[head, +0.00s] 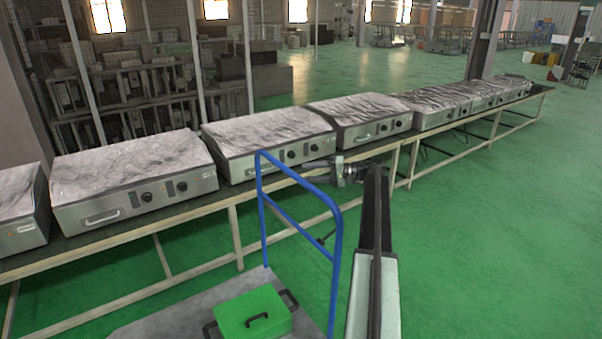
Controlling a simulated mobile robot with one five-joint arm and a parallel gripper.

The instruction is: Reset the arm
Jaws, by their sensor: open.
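My arm (375,245) reaches up and forward from the lower middle of the head view. At its far end it bends left to my gripper (312,171), which is small and dark. My gripper is open and looks empty. In the picture it overlaps the front of a heating appliance (262,132) with a wrinkled foil-like top and black knobs. I cannot tell whether it touches the appliance or the bench edge.
Several similar appliances (135,175) stand in a row on a long bench (200,217). A blue-handled trolley (335,270) stands left of my arm, carrying a green box (250,312). The green floor (490,230) to the right is clear.

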